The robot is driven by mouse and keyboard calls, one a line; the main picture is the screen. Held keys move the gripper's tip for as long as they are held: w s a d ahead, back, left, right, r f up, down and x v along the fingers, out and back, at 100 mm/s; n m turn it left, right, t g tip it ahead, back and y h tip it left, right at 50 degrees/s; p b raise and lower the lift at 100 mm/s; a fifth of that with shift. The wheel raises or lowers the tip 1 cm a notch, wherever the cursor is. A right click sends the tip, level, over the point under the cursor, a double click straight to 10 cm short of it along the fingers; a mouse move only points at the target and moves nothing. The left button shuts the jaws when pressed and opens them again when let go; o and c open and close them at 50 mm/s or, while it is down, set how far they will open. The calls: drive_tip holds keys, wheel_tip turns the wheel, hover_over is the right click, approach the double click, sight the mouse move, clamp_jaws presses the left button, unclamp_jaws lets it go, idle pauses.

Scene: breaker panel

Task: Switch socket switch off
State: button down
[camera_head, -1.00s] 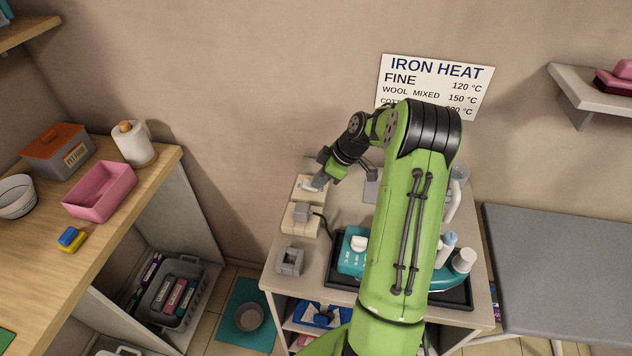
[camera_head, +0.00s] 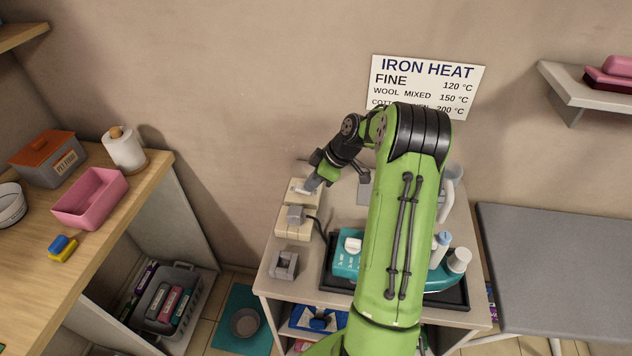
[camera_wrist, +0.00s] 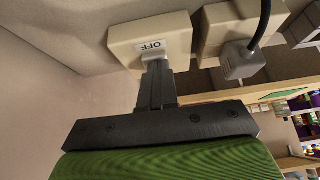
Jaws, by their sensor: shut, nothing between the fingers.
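The socket switch is a cream box (camera_head: 298,192) on the left side of the small table top, beside the wall in the head view. In the wrist view its cream housing (camera_wrist: 120,38) carries a white label reading OFF (camera_wrist: 150,46). The light rocker (camera_wrist: 155,57) is mostly hidden behind my fingertips. My gripper (camera_wrist: 155,68) is shut and empty, with its tips at the rocker; I cannot tell whether they touch. In the head view my gripper (camera_head: 310,184) is over the box.
A second cream socket (camera_head: 296,221) with a grey plug (camera_wrist: 240,62) and dark cord stands next to the switch. A grey holder (camera_head: 284,264) is nearer the front. The IRON HEAT sign (camera_head: 427,85) hangs behind.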

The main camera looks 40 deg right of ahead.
drive_tip(key=p+v, duration=0.3)
drive_tip(key=v, duration=1.2)
drive_tip(key=shift+s+r, duration=0.2)
drive_tip(key=shift+r, duration=0.1)
drive_tip(key=shift+d, duration=0.15)
